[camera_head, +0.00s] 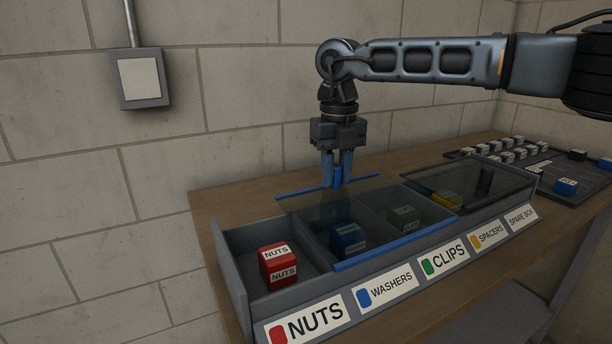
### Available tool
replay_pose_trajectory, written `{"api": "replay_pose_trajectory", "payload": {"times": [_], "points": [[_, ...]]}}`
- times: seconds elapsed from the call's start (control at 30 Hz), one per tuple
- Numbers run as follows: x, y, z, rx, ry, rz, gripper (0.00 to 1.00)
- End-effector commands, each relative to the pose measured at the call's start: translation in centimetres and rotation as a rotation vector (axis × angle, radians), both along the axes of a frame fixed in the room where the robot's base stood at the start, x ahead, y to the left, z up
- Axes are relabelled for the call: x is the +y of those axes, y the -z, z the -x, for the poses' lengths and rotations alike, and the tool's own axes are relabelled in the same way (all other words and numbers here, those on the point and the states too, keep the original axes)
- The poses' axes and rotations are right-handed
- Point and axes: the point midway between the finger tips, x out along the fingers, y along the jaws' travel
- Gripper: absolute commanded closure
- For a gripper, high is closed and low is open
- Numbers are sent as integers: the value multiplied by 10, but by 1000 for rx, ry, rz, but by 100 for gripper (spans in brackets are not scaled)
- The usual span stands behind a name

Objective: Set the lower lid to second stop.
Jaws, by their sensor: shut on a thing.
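A long grey box has a row of compartments. A clear lid with blue edges (385,243) lies over the washers and clips compartments. Another dark-edged clear lid (470,180) lies over the spacers and spare box end. I cannot tell from this view which lid sits lower. My gripper (338,176) points straight down at the back edge of the blue-edged lid, with its blue fingers shut on a blue handle (338,178) there. The nuts compartment at the left end is uncovered, with a red nuts block (278,265) inside. The stop positions cannot be made out.
A blue block (347,240), a green block (404,217) and a yellow block (447,200) show under the lids. A dark tray (600,188) with several small labelled blocks stands at the right of the wooden bench (232,196). A wall box (141,79) hangs at left.

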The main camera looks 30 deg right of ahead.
Motion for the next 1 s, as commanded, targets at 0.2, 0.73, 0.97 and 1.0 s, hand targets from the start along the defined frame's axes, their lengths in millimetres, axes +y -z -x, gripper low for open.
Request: {"api": "replay_pose_trajectory", "payload": {"times": [0.2, 0.73, 0.97, 1.0], "points": [[-16, -1, -1, -4, 0, 1, 100], [-16, -1, 0, -3, -1, 0, 47], [-15, -2, 0, -3, -1, 0, 47], [-16, -4, 0, -3, -1, 0, 47]]}}
